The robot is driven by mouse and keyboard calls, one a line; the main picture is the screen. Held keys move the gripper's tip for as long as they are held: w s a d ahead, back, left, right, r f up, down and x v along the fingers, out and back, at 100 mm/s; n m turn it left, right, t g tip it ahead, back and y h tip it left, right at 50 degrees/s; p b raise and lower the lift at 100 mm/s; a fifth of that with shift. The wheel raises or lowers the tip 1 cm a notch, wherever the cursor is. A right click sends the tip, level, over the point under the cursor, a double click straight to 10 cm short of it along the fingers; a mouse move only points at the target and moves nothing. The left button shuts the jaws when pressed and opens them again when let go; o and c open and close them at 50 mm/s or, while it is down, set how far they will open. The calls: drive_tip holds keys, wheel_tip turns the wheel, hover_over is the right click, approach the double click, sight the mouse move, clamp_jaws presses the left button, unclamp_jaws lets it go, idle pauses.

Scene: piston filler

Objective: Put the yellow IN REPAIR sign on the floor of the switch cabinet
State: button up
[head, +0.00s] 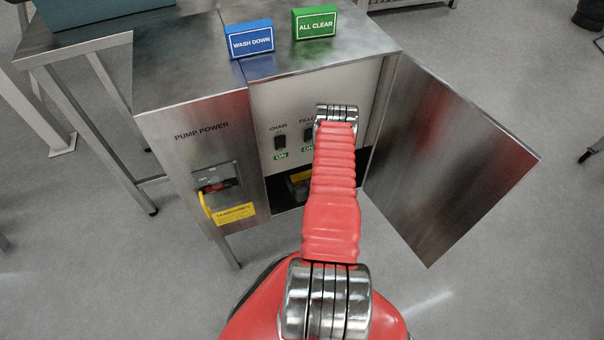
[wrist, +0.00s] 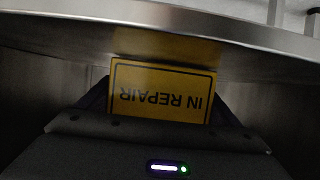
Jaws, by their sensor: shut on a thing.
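The yellow IN REPAIR sign (wrist: 160,92) is between the fingers of my gripper (wrist: 158,105) in the wrist view, its lettering upside down there. My gripper is shut on it. In the head view a small yellow piece of the sign (head: 301,176) shows inside the lower opening of the switch cabinet (head: 330,82), beside my red arm. The cabinet door (head: 445,160) stands open to the right. My arm hides part of the cabinet's inside and most of the gripper. Whether the sign touches the cabinet floor cannot be told.
A blue WASH DOWN sign (head: 250,39) and a green ALL CLEAR sign (head: 315,22) stand on the cabinet top. Left of the opening is the PUMP POWER switch (head: 217,186) with a yellow tag (head: 234,214). A metal edge (wrist: 190,25) crosses close above the sign in the wrist view.

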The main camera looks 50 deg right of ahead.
drive_tip(key=shift+f, duration=0.1)
drive_tip(key=o, duration=1)
drive_tip(key=v, duration=1.2)
drive_tip(key=shift+d, duration=0.1)
idle(0.4)
